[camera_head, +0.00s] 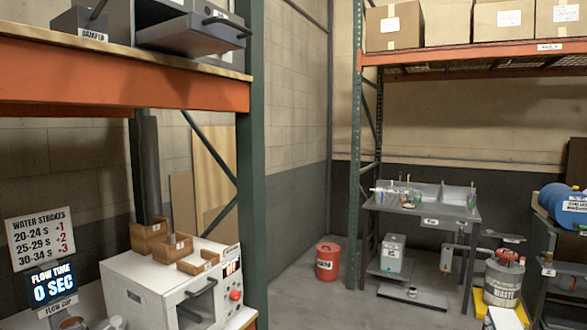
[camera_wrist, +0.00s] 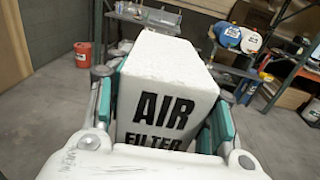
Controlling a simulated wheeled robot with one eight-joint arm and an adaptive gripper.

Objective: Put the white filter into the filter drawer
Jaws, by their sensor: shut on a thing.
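The white filter (camera_wrist: 165,85), a block with black "AIR FILTER" lettering, fills the middle of the wrist view. My gripper (camera_wrist: 163,112) is shut on it, with a teal-padded finger against each side. The filter is held in the air above the floor. In the head view I cannot make out my gripper or the filter for certain. A grey metal unit (camera_head: 190,30) with an open, handled front part sits on the upper left shelf; I cannot read any label that marks it as the filter drawer.
An orange shelf beam (camera_head: 120,85) and green post (camera_head: 250,150) stand at left. Below is a white machine (camera_head: 170,280) with wooden boxes. A red bucket (camera_head: 328,262), a sink bench (camera_head: 425,208) and a waste drum (camera_head: 503,282) stand farther back. Grey floor between is open.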

